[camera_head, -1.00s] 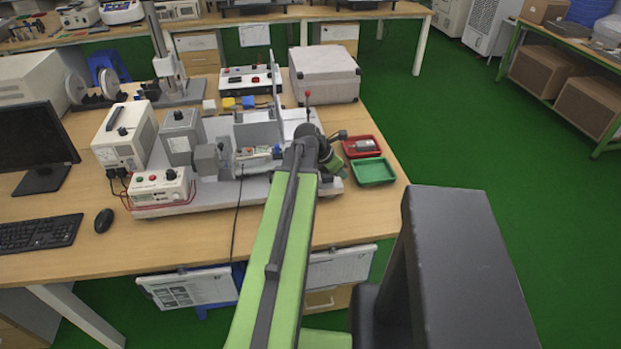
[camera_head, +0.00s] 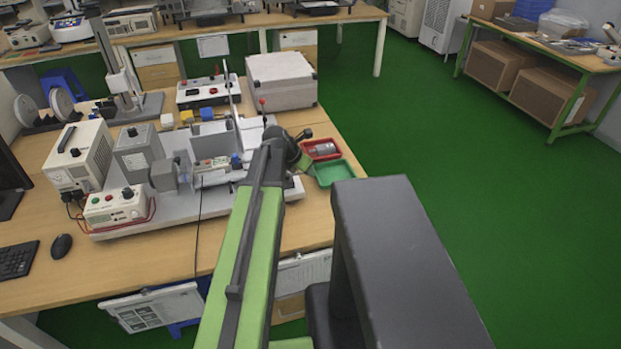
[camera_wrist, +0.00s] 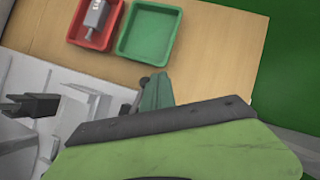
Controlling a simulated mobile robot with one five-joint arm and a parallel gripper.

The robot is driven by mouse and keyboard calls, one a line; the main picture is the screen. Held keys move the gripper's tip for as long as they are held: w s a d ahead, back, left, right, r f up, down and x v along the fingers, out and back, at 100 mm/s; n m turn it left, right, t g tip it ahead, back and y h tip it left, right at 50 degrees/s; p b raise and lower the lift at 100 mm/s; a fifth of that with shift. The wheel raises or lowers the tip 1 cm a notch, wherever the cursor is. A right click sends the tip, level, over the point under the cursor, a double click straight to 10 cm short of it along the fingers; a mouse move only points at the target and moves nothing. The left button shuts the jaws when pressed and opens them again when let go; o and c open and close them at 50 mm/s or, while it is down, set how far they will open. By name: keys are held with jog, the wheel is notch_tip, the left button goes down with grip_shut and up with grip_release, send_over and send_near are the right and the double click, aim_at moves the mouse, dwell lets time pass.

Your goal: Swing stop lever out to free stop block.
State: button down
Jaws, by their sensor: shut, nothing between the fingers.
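The test fixture (camera_head: 165,212) is a grey base plate on the wooden bench, carrying grey blocks and a cylinder. A thin rod with a red ball knob (camera_head: 263,101) stands behind my arm's end; it may be the stop lever, but I cannot tell for sure. The stop block cannot be made out. My gripper (camera_wrist: 153,92) is shut and empty in the wrist view, above the bench beside the fixture's right end. In the head view my arm's end hides part of the fixture. In the wrist view a dark bracket-like part (camera_wrist: 30,106) sits on the fixture at left.
A red tray (camera_head: 309,157) holding a grey part and an empty green tray (camera_head: 334,172) lie right of the fixture. A grey case (camera_head: 282,80) stands behind. A power box (camera_head: 115,207) with cables is at left. Bare bench (camera_wrist: 215,60) lies around the trays.

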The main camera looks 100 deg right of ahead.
jog(key=shift+w, duration=0.1)
dwell(0.3)
jog(key=w+a+r+p, duration=0.1)
jog(key=a+r+p, duration=0.8)
jog(key=r+p, duration=0.1)
jog(key=shift+w, duration=0.3)
